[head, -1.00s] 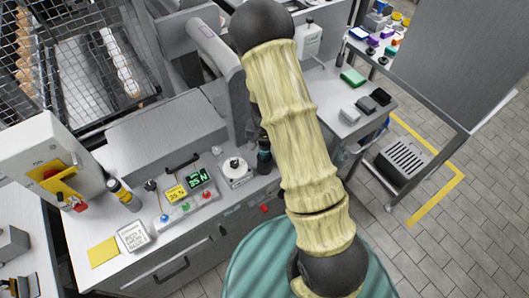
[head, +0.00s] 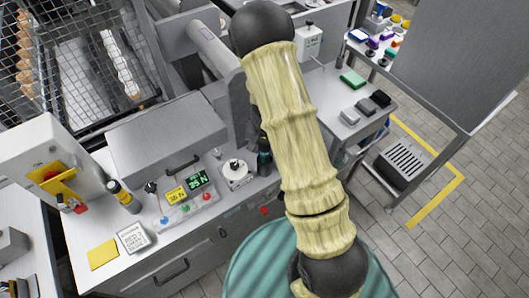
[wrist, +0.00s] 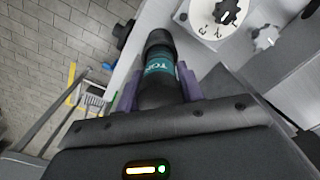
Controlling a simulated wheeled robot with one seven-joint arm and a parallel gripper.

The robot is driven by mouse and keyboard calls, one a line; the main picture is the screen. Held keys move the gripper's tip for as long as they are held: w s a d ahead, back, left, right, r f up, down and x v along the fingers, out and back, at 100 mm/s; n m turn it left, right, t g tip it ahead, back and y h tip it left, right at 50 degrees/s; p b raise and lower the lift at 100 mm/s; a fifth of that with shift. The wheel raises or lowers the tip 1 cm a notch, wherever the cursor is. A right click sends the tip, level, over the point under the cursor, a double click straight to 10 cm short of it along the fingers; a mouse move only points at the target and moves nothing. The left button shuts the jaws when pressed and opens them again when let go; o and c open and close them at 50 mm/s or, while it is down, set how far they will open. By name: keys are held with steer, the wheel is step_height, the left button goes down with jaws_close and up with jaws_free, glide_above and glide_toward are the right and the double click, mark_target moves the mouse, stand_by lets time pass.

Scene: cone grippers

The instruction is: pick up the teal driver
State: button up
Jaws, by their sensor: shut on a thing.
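The teal driver is a dark cylinder with a teal band. In the wrist view the teal driver (wrist: 160,66) stands between the purple fingers of my gripper (wrist: 160,88), which are shut on its sides. Its lower part is hidden by the gripper body. In the head view the driver (head: 264,158) shows as a dark, roughly upright shape at the bench's right edge, beside my arm. My gripper is mostly hidden there. I cannot tell whether the driver touches the bench.
A white dial device (head: 237,174) is close left of the driver. A grey machine (head: 167,135) stands behind. A side table with a green block (head: 353,79) is at right, with tiled floor beyond.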

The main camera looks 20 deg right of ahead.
steer(key=shift+r, duration=0.15)
step_height(320, 180, up, 10)
steer(key=shift+f+b, duration=0.1)
steer(key=shift+b, duration=0.65)
steer(key=shift+w+f, duration=0.1)
steer(key=shift+f, duration=0.05)
